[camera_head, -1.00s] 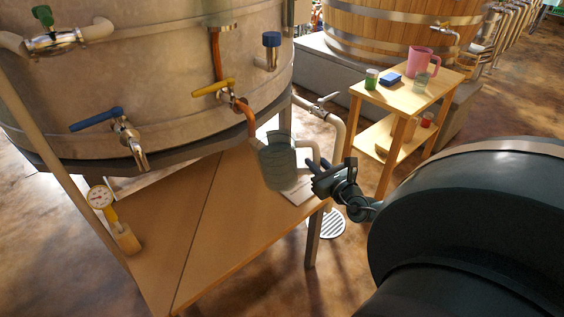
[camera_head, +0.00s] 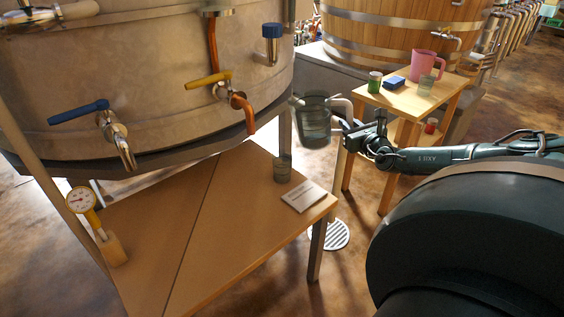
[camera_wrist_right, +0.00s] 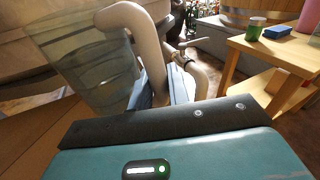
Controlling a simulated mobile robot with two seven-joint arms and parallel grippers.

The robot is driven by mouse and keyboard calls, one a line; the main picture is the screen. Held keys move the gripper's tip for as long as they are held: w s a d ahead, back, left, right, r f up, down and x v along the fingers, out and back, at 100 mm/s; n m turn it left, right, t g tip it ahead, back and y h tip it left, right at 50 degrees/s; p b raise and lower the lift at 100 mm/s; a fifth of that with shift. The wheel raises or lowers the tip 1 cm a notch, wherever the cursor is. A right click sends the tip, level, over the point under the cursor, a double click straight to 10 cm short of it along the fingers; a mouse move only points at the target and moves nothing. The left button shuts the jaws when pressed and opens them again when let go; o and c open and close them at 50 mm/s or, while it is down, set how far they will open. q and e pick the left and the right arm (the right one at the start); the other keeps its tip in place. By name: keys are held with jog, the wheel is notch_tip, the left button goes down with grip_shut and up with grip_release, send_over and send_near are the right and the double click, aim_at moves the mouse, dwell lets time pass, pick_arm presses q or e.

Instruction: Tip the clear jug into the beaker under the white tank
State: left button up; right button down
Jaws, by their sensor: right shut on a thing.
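The clear jug (camera_head: 314,128), a grey see-through vessel with a pale handle, is in the air above the right back part of the low wooden table (camera_head: 228,222). My right gripper (camera_head: 353,131) is shut on its handle from the right. The jug looks close to upright. In the right wrist view the jug (camera_wrist_right: 88,62) and its handle (camera_wrist_right: 146,45) fill the upper left. My left gripper is out of view.
A white card or booklet (camera_head: 304,196) lies right of the beaker. A copper spout (camera_head: 248,118) and a blue-handled tap (camera_head: 122,145) stick out from the tank. A side table holds a pink jug (camera_head: 424,64) and small items.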

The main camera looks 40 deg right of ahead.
pick_arm(q)
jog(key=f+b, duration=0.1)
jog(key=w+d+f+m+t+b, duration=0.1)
jog(key=b, duration=0.1)
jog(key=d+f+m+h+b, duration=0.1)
jog(key=b, duration=0.1)
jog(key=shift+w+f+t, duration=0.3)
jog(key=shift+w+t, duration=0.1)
pick_arm(e)
notch_tip(320, 180, down, 7)
jog(key=n+g, duration=0.2)
jog(key=n, duration=0.1)
jog(key=shift+s+d, duration=0.25)
jog(key=shift+d, duration=0.05)
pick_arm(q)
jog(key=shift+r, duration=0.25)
pick_arm(e)
jog(key=shift+r+n+g, duration=0.3)
jog(key=shift+r, duration=0.15)
pick_arm(q)
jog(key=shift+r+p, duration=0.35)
jog(key=shift+p, duration=0.15)
pick_arm(e)
jog(key=shift+a+r, duration=0.2)
jog(key=shift+r, duration=0.3)
